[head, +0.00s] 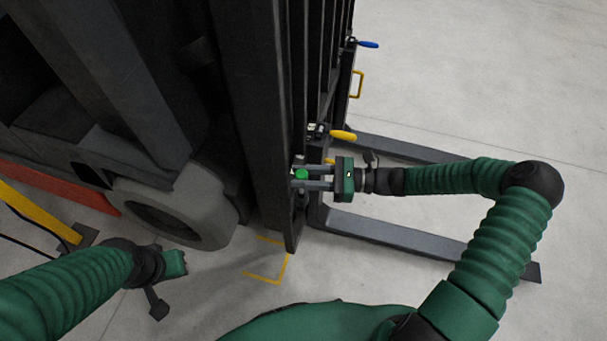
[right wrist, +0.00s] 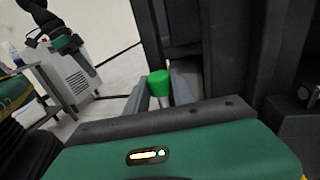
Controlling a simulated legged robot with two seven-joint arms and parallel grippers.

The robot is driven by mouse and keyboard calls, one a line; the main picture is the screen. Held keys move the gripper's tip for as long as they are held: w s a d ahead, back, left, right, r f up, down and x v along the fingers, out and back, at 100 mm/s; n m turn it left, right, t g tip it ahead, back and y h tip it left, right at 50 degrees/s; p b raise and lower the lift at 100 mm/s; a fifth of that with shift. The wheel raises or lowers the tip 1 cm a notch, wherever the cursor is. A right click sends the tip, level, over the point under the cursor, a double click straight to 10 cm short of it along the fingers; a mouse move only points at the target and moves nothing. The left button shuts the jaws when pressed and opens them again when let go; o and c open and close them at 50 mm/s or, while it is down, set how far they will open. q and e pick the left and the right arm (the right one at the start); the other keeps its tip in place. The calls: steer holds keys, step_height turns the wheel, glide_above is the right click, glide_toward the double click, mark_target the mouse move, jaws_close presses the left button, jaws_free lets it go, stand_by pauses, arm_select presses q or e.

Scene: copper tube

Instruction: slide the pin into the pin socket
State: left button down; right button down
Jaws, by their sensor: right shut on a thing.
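The pin shows as a green round head (head: 302,174) on a pale shank beside the tall dark upright of the rack. The green head (right wrist: 159,83) also shows in the right wrist view, between the two grey fingers. My right gripper (head: 299,179) is shut on the pin, its fingers pointing left toward the upright. I cannot make out the pin socket; the fingers and upright may hide it, and I cannot tell whether the pin's lower end touches anything. My left gripper (head: 176,263) is at the lower left, away from the rack; its jaws are not clear.
The dark rack upright (head: 265,120) stands close to my right fingers. A yellow handle (head: 343,135) sits just above my right gripper, and a blue handle (head: 368,44) farther back. Grey floor legs (head: 400,235) extend right. A white cabinet (right wrist: 72,75) stands left in the right wrist view.

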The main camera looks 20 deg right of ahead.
mark_target(303, 193)
stand_by(0.3)
steer(key=shift+p, duration=0.5)
stand_by(0.4)
steer(key=shift+p, duration=0.45)
steer(key=shift+f+b, duration=1)
steer(key=shift+f, duration=1.25)
steer(key=c, duration=1)
jaws_free()
